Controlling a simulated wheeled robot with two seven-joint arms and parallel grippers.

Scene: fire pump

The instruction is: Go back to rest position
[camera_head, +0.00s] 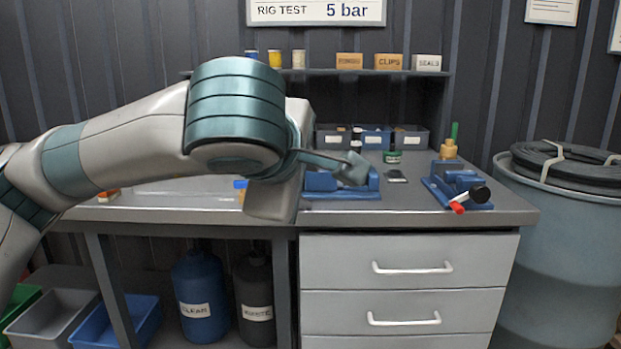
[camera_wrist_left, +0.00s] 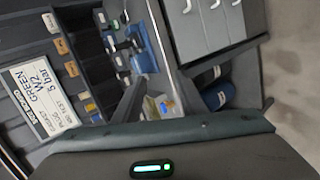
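My left arm comes in from the left across the bench, its teal-banded wrist in front of the bench's middle. My left gripper (camera_head: 345,167) points right, above the bench top beside a blue fixture (camera_head: 318,183). Its fingers are seen edge-on, and I cannot tell how far apart they are. In the left wrist view a dark finger (camera_wrist_left: 130,100) shows over the bench, with nothing visibly held. My right gripper is in neither view.
The grey bench (camera_head: 420,214) has drawers (camera_head: 410,255) below. A blue vise-like fixture (camera_head: 460,187) stands at its right. Small bins (camera_head: 375,138) and a shelf (camera_head: 375,72) line the back. A blue barrel with a coiled hose (camera_head: 565,165) stands at the right.

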